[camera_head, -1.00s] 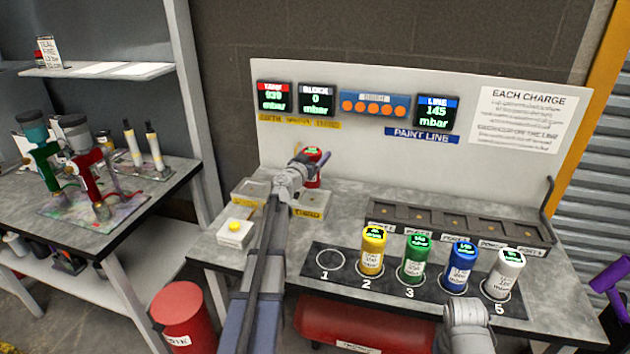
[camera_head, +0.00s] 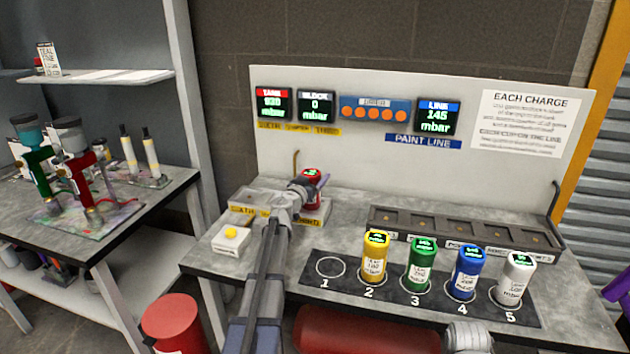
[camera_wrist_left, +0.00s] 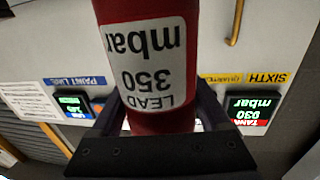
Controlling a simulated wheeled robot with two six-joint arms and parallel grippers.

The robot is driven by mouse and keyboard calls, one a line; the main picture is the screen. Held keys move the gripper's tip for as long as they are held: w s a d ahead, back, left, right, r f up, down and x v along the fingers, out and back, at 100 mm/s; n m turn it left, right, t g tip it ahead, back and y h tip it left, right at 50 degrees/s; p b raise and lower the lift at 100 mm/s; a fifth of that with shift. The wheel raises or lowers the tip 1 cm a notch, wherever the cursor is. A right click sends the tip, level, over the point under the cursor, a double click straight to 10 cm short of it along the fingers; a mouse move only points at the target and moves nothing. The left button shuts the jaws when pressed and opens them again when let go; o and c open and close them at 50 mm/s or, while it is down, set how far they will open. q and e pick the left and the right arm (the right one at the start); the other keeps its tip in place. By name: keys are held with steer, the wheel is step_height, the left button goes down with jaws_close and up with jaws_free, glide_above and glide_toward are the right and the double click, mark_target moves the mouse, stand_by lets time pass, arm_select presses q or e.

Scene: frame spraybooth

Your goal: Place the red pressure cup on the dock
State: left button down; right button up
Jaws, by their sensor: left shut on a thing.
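The red pressure cup (camera_head: 312,176) is upright in my left gripper (camera_head: 309,186), over the back left of the bench. It also fills the middle of the left wrist view (camera_wrist_left: 150,65), where its white label reads LEAD 350 mbar upside down. The left gripper's fingers close around the cup's sides. Below it is the dock (camera_head: 318,217), a low pale block with yellow labels, partly hidden by my arm. Whether the cup's base touches the dock cannot be told. Only a grey part of my right arm shows at the bottom edge; its gripper does not.
Yellow (camera_head: 375,257), green (camera_head: 421,264), blue (camera_head: 467,272) and white (camera_head: 514,280) cups stand on spots 2 to 5 of a dark strip. Spot 1 (camera_head: 331,267) is empty. A panel with displays (camera_head: 437,117) stands behind.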

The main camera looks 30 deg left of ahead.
arm_select(q)
steer(key=shift+f, duration=0.1)
jaws_free()
steer(key=s+d, duration=0.1)
steer(key=s, duration=1.1)
